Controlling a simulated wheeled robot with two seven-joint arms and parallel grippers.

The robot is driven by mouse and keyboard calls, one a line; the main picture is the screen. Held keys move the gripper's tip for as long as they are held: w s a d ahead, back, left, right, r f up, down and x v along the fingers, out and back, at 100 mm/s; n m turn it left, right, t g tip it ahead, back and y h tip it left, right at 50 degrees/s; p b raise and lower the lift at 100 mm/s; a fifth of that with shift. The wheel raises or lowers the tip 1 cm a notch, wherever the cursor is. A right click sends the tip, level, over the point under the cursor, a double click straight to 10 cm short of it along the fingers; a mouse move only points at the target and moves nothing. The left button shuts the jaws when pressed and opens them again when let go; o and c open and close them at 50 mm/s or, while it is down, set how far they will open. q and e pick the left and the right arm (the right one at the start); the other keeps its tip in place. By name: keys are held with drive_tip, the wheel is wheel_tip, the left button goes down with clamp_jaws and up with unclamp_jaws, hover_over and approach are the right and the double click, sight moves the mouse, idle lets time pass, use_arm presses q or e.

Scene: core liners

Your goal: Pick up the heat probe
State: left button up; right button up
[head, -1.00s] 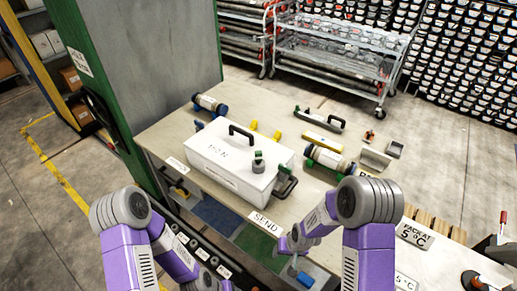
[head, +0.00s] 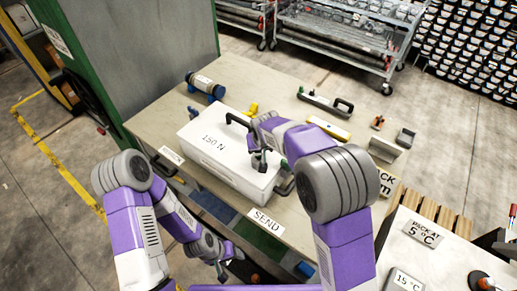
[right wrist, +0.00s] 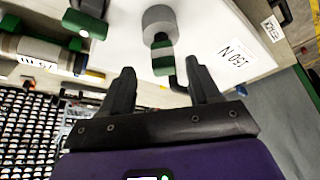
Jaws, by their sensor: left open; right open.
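A small piece with a grey round disc (right wrist: 159,20) and a dark green band sits over the white box (head: 212,160). It may be the heat probe, but I cannot be sure. My right gripper (right wrist: 160,72) is open, and the piece shows just beyond and between its fingertips. In the head view my right gripper (head: 262,158) is over the box lid and partly hides the piece. Whether the fingers touch it I cannot tell. My left gripper (head: 222,264) is open and empty, low in front of the table.
A black handle with a green end (right wrist: 85,22) is beside the box. A labelled core tube (right wrist: 45,50) lies near it. Another tube (head: 205,86) and a black-handled tool (head: 325,103) lie farther back. A yellow bar (head: 328,128) is right of the box.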

sight(259, 156)
drive_tip(key=x, duration=0.5)
drive_tip(key=shift+w+a+f+p, duration=0.15)
drive_tip(key=shift+w+a+p, duration=0.15)
drive_tip(key=shift+w+p, duration=0.15)
drive_tip(key=c, duration=1)
